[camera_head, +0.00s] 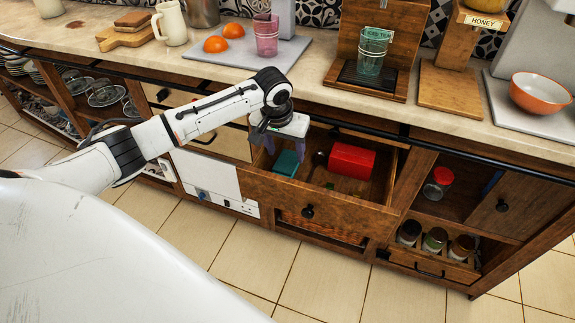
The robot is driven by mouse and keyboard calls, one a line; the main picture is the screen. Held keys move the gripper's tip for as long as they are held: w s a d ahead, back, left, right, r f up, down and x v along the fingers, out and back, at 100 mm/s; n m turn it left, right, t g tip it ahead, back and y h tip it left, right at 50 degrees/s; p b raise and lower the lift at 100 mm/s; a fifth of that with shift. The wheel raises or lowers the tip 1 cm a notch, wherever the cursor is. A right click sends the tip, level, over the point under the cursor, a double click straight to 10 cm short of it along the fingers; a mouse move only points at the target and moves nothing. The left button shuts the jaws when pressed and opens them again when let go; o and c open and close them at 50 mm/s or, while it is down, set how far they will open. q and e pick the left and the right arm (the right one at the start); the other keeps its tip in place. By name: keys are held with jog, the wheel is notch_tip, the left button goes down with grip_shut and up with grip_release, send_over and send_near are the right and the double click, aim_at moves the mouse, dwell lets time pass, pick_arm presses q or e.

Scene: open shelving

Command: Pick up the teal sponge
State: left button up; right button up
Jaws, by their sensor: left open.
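The teal sponge (287,163) lies in the left part of an open wooden drawer (325,205). My left gripper (286,150) points down into the drawer, just above or beside the sponge. Its jaws are open, and its purple-grey fingers partly overlap the sponge's surroundings. I cannot tell whether a finger touches the sponge. My right gripper is not in view.
A red box (351,159) lies in the same drawer, right of the sponge, with small dark utensils between them. The drawer's walls and the counter edge (330,103) stand close around my left gripper. Cups and an orange bowl (541,93) are on the counter.

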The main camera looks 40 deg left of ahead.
aim_at(287, 161)
pick_arm(q)
jog(key=shift+b+x, duration=0.5)
jog(key=shift+x, duration=1.85)
jog(key=shift+a, duration=0.15)
jog(key=shift+f+p, duration=0.25)
jog(key=shift+p, duration=0.15)
jog(key=shift+c, duration=0.2)
jog(key=c, duration=0.8)
